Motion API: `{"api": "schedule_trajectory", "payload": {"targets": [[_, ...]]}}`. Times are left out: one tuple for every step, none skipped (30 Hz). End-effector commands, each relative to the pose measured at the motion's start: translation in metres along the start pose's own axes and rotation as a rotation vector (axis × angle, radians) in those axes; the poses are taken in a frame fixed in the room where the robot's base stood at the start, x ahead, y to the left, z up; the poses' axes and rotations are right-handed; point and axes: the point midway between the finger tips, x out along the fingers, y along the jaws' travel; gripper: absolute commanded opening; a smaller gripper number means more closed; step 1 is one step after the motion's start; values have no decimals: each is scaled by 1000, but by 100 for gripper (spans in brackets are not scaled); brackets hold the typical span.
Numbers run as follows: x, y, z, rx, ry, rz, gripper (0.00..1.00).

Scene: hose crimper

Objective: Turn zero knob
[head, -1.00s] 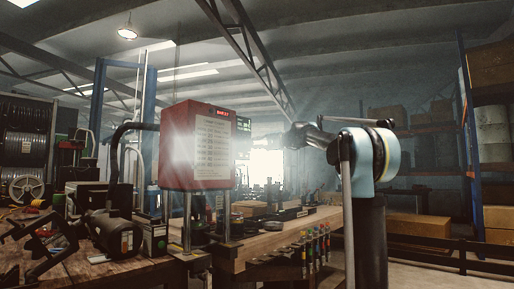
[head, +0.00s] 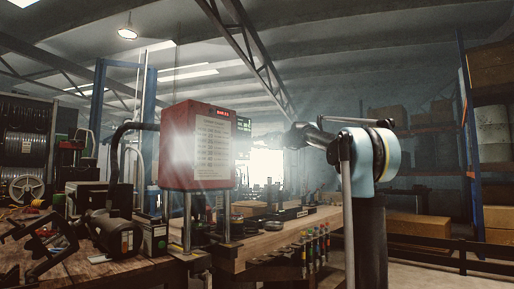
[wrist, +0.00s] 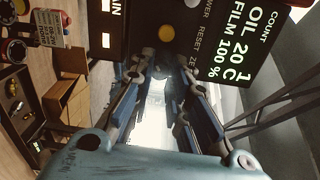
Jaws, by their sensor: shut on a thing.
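The zero knob is in the wrist view, on the dark control panel (wrist: 140,35) below the yellow button (wrist: 166,33), at the partly covered label starting "ZE". My fingertips hide most of the knob. My gripper (wrist: 158,66) is shut on it, one finger on each side. The lit display (wrist: 245,45) beside it reads COUNT 1, OIL 20 C, FILM 100 %.
The wooden bench (head: 270,238) carries fittings and tools under the crimper. A row of coloured-handled tools (head: 317,245) hangs at its front edge. A dark motor (head: 110,232) stands at left. Shelves with boxes (head: 490,75) are at far right.

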Motion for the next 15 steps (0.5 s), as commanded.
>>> {"api": "schedule_trajectory", "payload": {"targets": [[0,1,-4,-1,8,0,0],[0,1,-4,-1,8,0,0],[0,1,-4,-1,8,0,0],[0,1,-4,-1,8,1,0],[0,1,-4,-2,8,1,18],[0,1,-4,-2,8,1,28],[0,1,-4,-2,8,1,34],[0,1,-3,-2,7,1,38],[0,1,-3,-2,6,1,38],[0,1,-2,-2,5,1,38],[0,0,-2,-2,5,1,38],[0,0,-2,-2,4,1,38],[0,0,-2,-2,4,1,38],[0,0,-1,-2,3,1,38],[0,0,-1,-2,3,1,38]]}}
